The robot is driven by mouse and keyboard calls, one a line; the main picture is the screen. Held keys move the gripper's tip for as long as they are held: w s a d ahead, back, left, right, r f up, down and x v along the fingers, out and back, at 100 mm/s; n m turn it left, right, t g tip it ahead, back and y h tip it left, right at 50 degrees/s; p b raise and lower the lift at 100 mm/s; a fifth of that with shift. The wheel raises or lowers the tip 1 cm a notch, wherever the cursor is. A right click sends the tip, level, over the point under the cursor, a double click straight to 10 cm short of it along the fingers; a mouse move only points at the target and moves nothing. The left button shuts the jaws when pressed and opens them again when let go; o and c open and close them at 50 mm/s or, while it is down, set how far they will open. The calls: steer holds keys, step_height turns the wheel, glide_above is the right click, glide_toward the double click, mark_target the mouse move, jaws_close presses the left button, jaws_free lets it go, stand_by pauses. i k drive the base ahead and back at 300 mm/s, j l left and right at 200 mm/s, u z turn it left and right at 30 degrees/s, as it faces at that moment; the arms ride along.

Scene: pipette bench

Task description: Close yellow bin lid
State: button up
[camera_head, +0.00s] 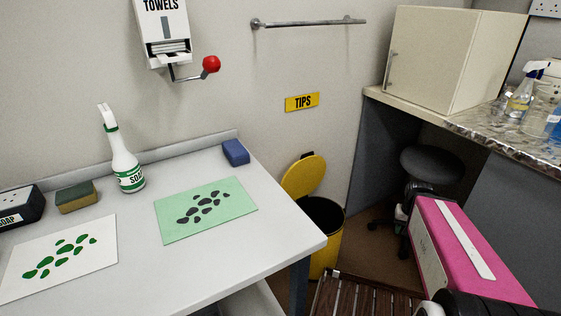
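The yellow bin (328,249) stands on the floor just past the right end of the white table, its lower part hidden by the table corner. Its round yellow lid (303,175) is raised, tilted up against the wall side. The dark opening shows below it. I cannot make out my gripper or its fingers. My pink arm link (463,247) is at the lower right, to the right of the bin and apart from it in the picture.
The white table (270,237) fills the left, with a spray bottle (127,165), sponges and printed mats on it. A dark stool (432,165) stands under the right counter (472,126). A red-knobbed towel dispenser (164,32) hangs on the wall. Slatted wood (360,297) lies in front of the bin.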

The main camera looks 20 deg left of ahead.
mark_target(302, 178)
steer(key=i+l+u, duration=0.2)
steer(key=u, duration=0.2)
steer(key=i+l+u, duration=0.1)
steer(key=l+u, duration=0.3)
steer(key=i+l+u, duration=0.1)
steer(key=l+u, duration=0.6)
steer(key=u, duration=0.15)
